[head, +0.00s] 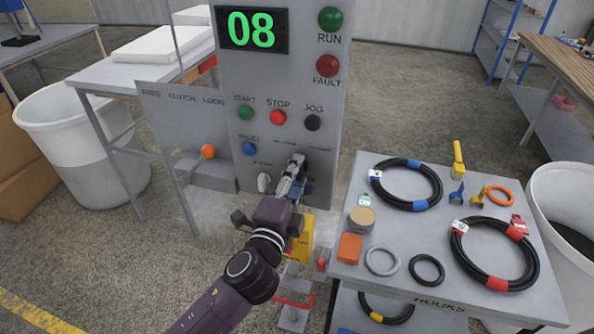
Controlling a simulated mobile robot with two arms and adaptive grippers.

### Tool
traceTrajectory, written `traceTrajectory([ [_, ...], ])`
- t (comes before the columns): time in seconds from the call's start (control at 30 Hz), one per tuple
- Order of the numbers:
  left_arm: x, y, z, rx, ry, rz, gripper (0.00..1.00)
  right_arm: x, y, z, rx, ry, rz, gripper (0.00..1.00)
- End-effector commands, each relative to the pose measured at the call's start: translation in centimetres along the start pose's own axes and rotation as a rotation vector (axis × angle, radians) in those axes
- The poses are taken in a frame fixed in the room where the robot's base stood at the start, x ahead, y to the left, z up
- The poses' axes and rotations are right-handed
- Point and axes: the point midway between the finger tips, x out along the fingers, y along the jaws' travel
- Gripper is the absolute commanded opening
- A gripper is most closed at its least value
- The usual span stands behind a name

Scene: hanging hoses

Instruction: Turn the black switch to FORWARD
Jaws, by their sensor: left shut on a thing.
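A grey control cabinet (233,89) stands upright in the middle of the head view. My left gripper (296,163) is at the lower part of its front panel, shut on the black switch. The fingers hide most of the switch, so I cannot tell which way it points. Small lettering shows on the panel above the gripper, too small to read with certainty. A pale knob (264,182) sits just left of the gripper. My right gripper is not in view.
Above are green, red and black buttons, a blue button (249,149) and a display (251,30) reading 08. An orange-knobbed lever (208,151) stands left. A grey table (400,240) with coiled hoses, rings and clamps is close on the right. White bins stand at both sides.

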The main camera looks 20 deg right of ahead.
Motion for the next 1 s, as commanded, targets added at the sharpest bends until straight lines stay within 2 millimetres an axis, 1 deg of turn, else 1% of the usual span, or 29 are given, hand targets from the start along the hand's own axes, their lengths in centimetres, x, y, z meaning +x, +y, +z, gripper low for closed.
traceTrajectory([
  [0.1, -0.01, 0.03, 0.02, 0.049, 0.0, 0.002, 0.13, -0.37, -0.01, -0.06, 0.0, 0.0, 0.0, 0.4],
  [0.3, -0.01, 0.09, 0.02, 0.094, 0.0, 0.002, 0.13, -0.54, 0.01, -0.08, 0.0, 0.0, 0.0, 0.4],
  [0.73, -0.01, 0.13, 0.02, 0.102, 0.0, 0.002, 0.13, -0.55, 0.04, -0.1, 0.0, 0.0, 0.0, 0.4],
  [0.77, -0.01, 0.13, 0.02, 0.102, 0.0, 0.002, 0.38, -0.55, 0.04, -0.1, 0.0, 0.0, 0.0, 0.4],
  [0.9, -0.01, 0.11, 0.01, 0.102, 0.0, 0.002, 0.54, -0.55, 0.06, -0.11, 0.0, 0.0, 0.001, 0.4],
  [1.0, -0.01, 0.08, 0.01, 0.101, 0.0, 0.001, 0.55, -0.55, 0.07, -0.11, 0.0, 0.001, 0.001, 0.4],
])
